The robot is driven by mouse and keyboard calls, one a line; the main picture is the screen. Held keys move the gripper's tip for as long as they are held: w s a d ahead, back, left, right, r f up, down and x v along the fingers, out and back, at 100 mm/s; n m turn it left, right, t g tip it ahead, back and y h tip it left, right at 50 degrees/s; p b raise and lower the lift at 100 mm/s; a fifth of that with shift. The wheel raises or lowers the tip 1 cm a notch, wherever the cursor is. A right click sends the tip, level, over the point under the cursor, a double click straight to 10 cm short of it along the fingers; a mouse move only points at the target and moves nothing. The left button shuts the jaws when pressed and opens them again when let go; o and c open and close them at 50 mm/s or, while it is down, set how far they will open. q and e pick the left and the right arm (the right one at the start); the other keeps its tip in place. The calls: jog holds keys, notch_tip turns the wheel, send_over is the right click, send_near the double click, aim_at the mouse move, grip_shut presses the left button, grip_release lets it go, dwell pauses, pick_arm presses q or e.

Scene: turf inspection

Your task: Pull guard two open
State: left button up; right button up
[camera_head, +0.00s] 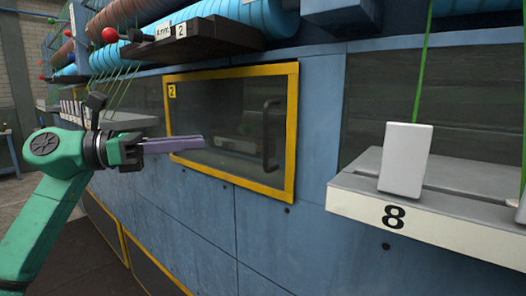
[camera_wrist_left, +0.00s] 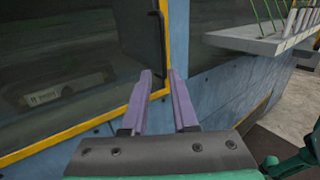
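Guard two (camera_head: 292,130) is a dark see-through window in a yellow frame with a "2" label, set in the blue machine front. It looks shut, flush with the panel. Its black upright handle (camera_head: 268,136) is near the right side of the frame. My left gripper (camera_head: 203,140) has purple fingers pointing right, in front of the window and left of the handle. In the left wrist view, the fingers (camera_wrist_left: 160,75) are apart and empty. My right gripper is not in view.
A grey shelf marked 8 (camera_head: 430,222) juts out at right, carrying a white block (camera_head: 405,160). Green threads hang at right.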

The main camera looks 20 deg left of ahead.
aim_at(264, 136)
pick_arm(q)
jog(key=p+x, duration=0.3)
jog(key=x, duration=0.4)
jog(key=p+x, duration=0.3)
jog(key=x, duration=0.4)
jog(key=shift+s+d+r, duration=0.1)
jog(key=shift+s+d, duration=0.15)
jog(key=shift+d, duration=0.15)
jog(key=shift+w+d, duration=0.2)
jog(key=shift+f, duration=0.2)
jog(key=shift+a, duration=0.1)
grip_shut()
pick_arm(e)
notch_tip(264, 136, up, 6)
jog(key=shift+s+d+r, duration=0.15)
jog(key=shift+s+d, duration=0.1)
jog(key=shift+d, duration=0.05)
pick_arm(q)
jog(key=shift+r, duration=0.1)
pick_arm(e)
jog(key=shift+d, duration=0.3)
